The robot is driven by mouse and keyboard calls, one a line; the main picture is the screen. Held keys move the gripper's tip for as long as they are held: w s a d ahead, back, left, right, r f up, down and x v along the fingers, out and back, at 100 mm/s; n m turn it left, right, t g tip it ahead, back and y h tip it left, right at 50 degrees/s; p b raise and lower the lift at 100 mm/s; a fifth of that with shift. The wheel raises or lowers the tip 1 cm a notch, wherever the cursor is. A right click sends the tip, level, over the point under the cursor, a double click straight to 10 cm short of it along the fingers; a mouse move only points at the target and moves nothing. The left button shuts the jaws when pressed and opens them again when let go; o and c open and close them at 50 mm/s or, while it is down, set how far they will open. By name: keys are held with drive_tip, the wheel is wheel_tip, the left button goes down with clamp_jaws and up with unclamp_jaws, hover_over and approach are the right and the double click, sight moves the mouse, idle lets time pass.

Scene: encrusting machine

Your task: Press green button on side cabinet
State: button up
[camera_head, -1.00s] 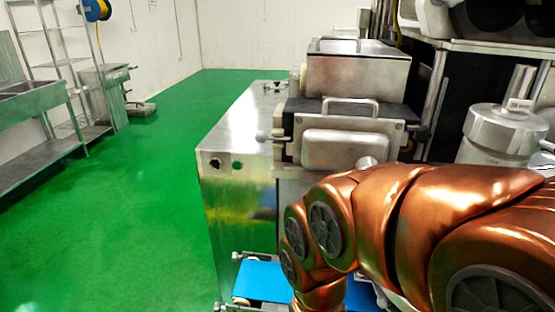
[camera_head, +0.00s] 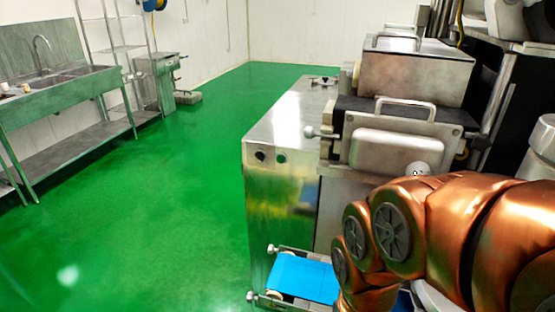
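The side cabinet (camera_head: 282,195) is a shiny metal box in the middle of the head view, left of the machine body. A dark round knob (camera_head: 260,156) sits just left of the button. Both are unobstructed. My copper-coloured arm fills the lower right, in front of the machine and to the right of the cabinet. My gripper is not visible; the arm runs out of the bottom of the picture.
A blue conveyor belt (camera_head: 303,278) juts out low in front of the cabinet. A metal hopper unit with a handle (camera_head: 400,150) stands right of the cabinet. A sink table (camera_head: 62,92) is at the far left. Green floor (camera_head: 150,210) left of the cabinet is clear.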

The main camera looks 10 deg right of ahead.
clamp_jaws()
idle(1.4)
